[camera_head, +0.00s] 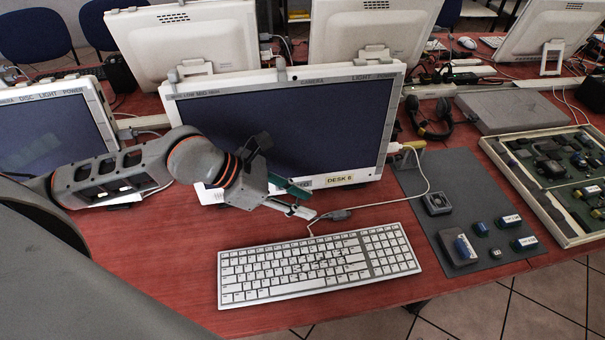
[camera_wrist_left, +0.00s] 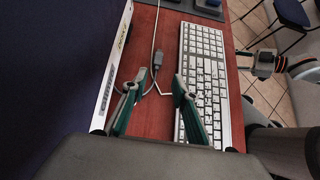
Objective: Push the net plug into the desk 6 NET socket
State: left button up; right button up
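The desk 6 monitor (camera_head: 300,115) stands behind the keyboard, with a DESK 6 label (camera_head: 339,180) on its lower edge. I cannot pick out the NET socket; the small port lettering is unreadable. A grey connector (camera_head: 337,215) on a thin pale cable lies on the red desk between monitor and keyboard; I cannot tell for sure if it is the net plug. My left gripper (camera_head: 303,199) is open, just left of it. In the left wrist view the connector (camera_wrist_left: 139,77) is by the left fingertip, between no closed fingers. My right gripper (camera_wrist_left: 258,62) seems to show there, small and unclear.
The white keyboard (camera_head: 320,266) lies in front. A yellow plug (camera_head: 413,146) sits at the monitor's right edge. A grey mat (camera_head: 465,190) with small blue-labelled blocks and a parts tray (camera_head: 520,178) are at right. Bare red desk (camera_head: 165,250) is left of the keyboard.

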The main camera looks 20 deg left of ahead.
aim_at(336, 214)
pick_arm(q)
jog(key=shift+w, duration=0.4)
jog(key=shift+d+f+b, duration=0.3)
jog(key=shift+d+f, duration=0.05)
jog(key=shift+f, duration=0.1)
jog(key=b+x, duration=0.1)
jog(key=x, duration=0.1)
jog(key=shift+w+d+f, duration=0.2)
jog(key=shift+f, duration=0.1)
jog(key=x, duration=0.2)
jog(key=shift+w+d+f, duration=0.15)
jog(key=shift+d, duration=0.05)
jog(key=shift+w+d+f+b, duration=0.3)
jog(key=shift+d+f, duration=0.1)
jog(key=shift+d, duration=0.05)
jog(key=shift+w+d+f, duration=0.2)
jog(key=shift+d+f, duration=0.1)
pick_arm(e)
jog(key=shift+w+d+f, duration=0.1)
jog(key=shift+d+f, duration=0.1)
jog(key=shift+f, duration=0.75)
